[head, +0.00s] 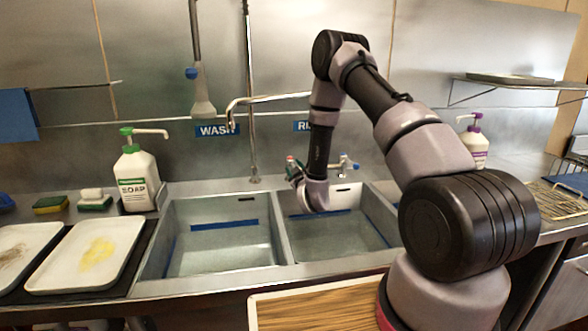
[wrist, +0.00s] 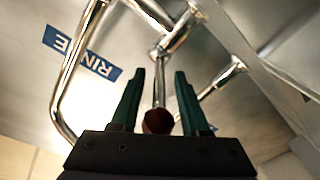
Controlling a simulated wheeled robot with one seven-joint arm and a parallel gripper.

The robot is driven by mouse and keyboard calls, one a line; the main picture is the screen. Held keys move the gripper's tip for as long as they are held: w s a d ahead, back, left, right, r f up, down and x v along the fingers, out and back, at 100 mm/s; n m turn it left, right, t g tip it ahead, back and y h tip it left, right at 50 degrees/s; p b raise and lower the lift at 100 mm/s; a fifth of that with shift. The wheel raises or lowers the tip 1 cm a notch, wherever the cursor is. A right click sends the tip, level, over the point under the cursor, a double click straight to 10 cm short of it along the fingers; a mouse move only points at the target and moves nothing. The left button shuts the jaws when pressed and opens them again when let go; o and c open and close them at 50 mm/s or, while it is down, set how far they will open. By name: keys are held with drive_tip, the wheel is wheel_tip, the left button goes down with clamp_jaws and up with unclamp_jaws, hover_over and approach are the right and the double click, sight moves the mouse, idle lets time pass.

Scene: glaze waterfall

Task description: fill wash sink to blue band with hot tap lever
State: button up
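The wash sink (head: 168,212) is the left basin, under the WASH sign (head: 214,131). A blue band (head: 224,225) runs along its inner walls. I cannot clearly tell the water level in it. A metal spout (head: 268,98) bends down over the wash side, and no stream is visible from it. My gripper (head: 294,172) is at the taps behind the basins. In the wrist view, my gripper (wrist: 160,95) has its two green fingers apart. The hot tap lever (wrist: 158,121), with a dark red tip, stands between them with gaps on both sides.
The rinse sink (head: 378,215) is on the right, partly behind my arm. A blue-marked tap (head: 346,163) is right of my gripper. A soap bottle (head: 137,178) and trays (head: 60,285) stand left. A spray hose (head: 200,85) hangs above the wash sink.

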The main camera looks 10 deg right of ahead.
clamp_jaws()
idle(1.2)
